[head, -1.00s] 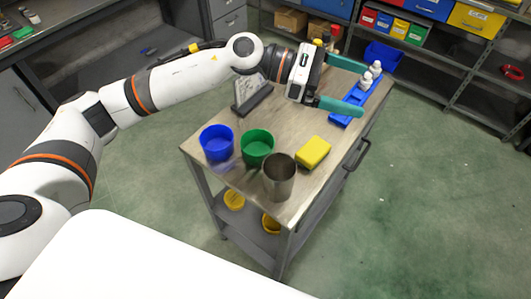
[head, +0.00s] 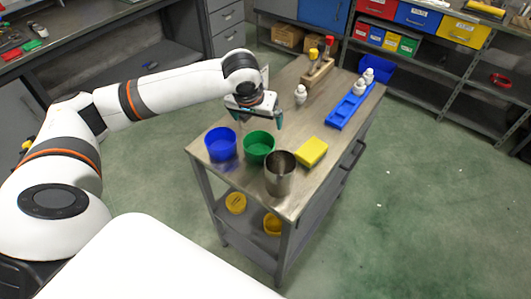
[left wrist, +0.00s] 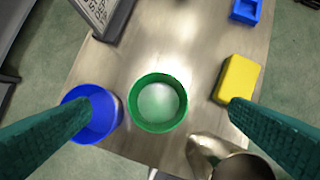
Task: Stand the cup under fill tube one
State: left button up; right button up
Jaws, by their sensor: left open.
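A steel cup (head: 280,174) stands upright at the near end of the bench top; it also shows at the bottom of the left wrist view (left wrist: 222,160). My left gripper (head: 257,119) is open and empty, pointing down above the green bowl (head: 259,146). In the left wrist view the green bowl (left wrist: 158,118) lies between the teal fingers, with the cup lower right of it. A blue bowl (head: 220,146) stands left of the green one. I cannot pick out a fill tube. My right gripper is not in view.
A yellow block (head: 312,152) lies right of the cup. A white bottle (head: 300,94) stands mid-bench. Behind are a wooden rack (head: 318,74) and a blue tray (head: 345,110) with white bottles. A dark sign stand (left wrist: 104,18) shows in the left wrist view.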

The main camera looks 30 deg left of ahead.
pick_arm(q)
jog(key=s+f, duration=0.1)
jog(key=f, duration=0.1)
send_near(260, 150)
jog(key=shift+n+g, duration=0.4)
jog(key=shift+w+p+x, duration=0.2)
jog(key=shift+p+x, duration=0.35)
jog(key=shift+x, duration=0.8)
jog(key=shift+w+p+x, duration=0.2)
jog(key=shift+p+x, duration=0.3)
jog(key=shift+x, duration=0.85)
jog(key=shift+r, duration=0.15)
jog(key=c, duration=1)
